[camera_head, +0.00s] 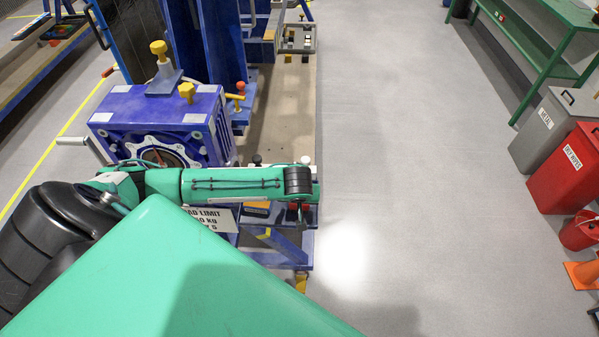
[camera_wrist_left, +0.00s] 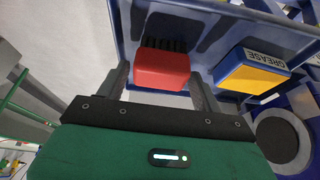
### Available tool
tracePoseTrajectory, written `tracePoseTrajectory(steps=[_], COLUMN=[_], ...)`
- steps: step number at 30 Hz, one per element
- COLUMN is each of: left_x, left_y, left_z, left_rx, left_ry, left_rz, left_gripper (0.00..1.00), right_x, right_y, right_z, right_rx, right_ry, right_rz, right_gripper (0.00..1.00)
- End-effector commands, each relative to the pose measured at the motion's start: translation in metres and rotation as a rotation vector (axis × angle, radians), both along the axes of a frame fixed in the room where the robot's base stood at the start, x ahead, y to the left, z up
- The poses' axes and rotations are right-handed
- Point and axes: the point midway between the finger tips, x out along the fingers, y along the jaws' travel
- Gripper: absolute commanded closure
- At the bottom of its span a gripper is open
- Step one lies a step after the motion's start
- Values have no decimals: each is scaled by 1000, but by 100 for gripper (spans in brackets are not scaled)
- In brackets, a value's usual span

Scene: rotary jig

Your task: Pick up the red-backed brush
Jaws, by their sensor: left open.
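The red-backed brush (camera_wrist_left: 162,70) sits in a blue tray (camera_wrist_left: 122,30) in the left wrist view, its dark bristles toward the top of the picture. My left gripper (camera_wrist_left: 159,76) is open, with one finger on each side of the red back. I see a gap beside the right finger; I cannot tell whether the left finger touches. In the head view my left arm reaches across to the right and its gripper (camera_head: 299,211) points down over the tray area. The brush is mostly hidden there. My right gripper is not in view.
A yellow and blue box labelled GREASE (camera_wrist_left: 250,76) stands in the tray right of the brush, close to the right finger. The purple jig housing (camera_head: 160,120) with yellow knobs stands behind my arm. Open grey floor (camera_head: 410,130) lies right; grey and red bins (camera_head: 565,170) stand beyond.

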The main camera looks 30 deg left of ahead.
Motion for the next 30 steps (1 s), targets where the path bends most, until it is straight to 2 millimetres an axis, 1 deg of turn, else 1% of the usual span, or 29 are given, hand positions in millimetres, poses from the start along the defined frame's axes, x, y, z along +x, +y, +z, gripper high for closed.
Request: tracePoseTrajectory(steps=[1,3,6,14,17,19,20,30], left_x=[2,4,7,7,7,7,7,8], left_y=[2,3,4,5,5,5,5,5], left_z=[-4,-12,-19,-22,-22,-22,-22,-19], left_rx=[1,1,0,0,0,0,0,0], left_ry=[2,2,1,0,0,0,0,-1], left_rz=[2,2,0,-1,0,-1,-1,0], left_gripper=[33,33,33,33,50,64,67,67], right_x=[0,0,0,0,0,0,0,0], right_y=[-2,-3,-5,-5,-5,-4,-4,1], right_z=[5,5,6,6,6,6,6,5], right_rx=[-2,-3,-5,-5,-5,-5,-5,1], right_ry=[0,0,0,0,0,0,0,0], right_rz=[0,0,0,-1,-1,-1,-1,-2], right_gripper=[64,64,64,64,64,64,64,64])
